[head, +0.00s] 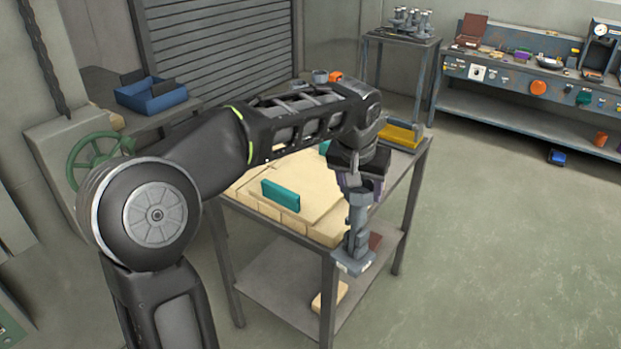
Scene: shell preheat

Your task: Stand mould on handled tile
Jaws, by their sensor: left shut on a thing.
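My left gripper (361,186) points down and is shut on a grey mould (356,228). The mould hangs upright, with a wider flat foot at its lower end. In the picture it is in front of the table's right front corner. A cream handled tile (318,188) lies on the table, with a teal handle (281,195) at its front left. Another teal piece (325,148) shows at its far side, partly hidden by my arm. The mould appears apart from the tile. My right gripper is out of view.
Cream blocks (265,222) lie around and under the tile on the metal table. A yellow item (403,135) stands at its back right. Several similar grey pieces (409,20) stand on a far stand. A blue tray (152,96) is at left.

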